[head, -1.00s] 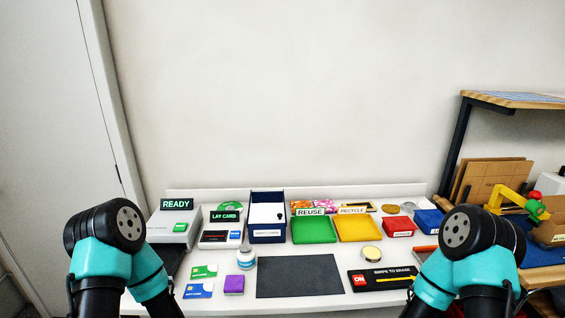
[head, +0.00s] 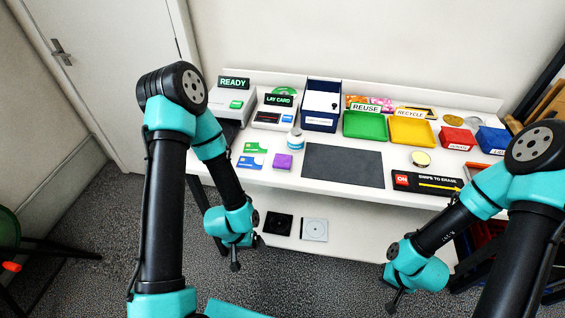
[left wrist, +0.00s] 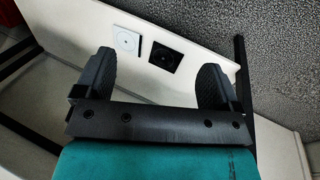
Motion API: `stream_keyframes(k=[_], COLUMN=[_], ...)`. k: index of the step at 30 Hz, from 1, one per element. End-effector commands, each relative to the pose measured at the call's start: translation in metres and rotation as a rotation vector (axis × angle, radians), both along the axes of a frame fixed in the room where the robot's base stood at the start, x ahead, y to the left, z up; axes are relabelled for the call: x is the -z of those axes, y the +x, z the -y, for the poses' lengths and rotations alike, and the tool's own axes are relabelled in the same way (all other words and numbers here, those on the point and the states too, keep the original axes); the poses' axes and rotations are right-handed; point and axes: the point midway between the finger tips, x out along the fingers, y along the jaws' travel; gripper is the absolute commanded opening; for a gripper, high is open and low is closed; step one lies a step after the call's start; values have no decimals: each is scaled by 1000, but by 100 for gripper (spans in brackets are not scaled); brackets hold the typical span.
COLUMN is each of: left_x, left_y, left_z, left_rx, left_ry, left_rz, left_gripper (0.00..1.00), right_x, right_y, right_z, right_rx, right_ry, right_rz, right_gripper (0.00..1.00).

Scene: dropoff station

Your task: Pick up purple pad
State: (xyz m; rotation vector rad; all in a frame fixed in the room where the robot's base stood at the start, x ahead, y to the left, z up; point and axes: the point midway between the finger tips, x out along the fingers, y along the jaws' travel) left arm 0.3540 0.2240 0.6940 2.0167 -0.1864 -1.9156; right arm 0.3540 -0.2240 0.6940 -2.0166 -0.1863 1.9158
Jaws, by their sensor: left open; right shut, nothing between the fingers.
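The purple pad (head: 282,161) is a small block lying on the white table near its front left edge in the head view. It sits right of the blue and green cards and left of the dark mat. My left gripper (head: 235,266) hangs below the tabletop level in front of the table, pointing down. In the left wrist view its two fingers (left wrist: 155,85) are wide apart with nothing between them. My right gripper (head: 392,305) hangs low in front of the table at the right; its fingers are too small to make out well. Neither gripper touches the pad.
The dark mat (head: 343,165) is to the right. Green (head: 364,125) and yellow (head: 411,132) trays stand behind. A lower shelf (head: 345,238) holds two disc cases.

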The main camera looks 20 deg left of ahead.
Motion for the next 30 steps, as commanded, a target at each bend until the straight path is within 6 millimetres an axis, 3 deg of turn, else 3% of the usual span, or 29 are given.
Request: stream_keyframes(k=[3,11,16,20,24,30], left_x=[0,-1,-16,-46,-92,-150], left_y=[0,1,15,37,64,86], left_z=[0,0,2,8,19,36], left_rx=[0,2,39,110,210,331], left_ry=[0,0,8,18,26,24], left_rz=[0,2,30,79,146,224], left_gripper=[94,94,94,94,94,94], right_x=[0,0,0,0,0,0], right_y=[0,0,0,0,0,0], right_z=[0,0,0,0,0,0], right_rx=[0,0,0,0,0,0], right_ry=[0,0,0,0,0,0], right_rz=[0,0,0,0,0,0], right_gripper=[0,0,0,0,0,0])
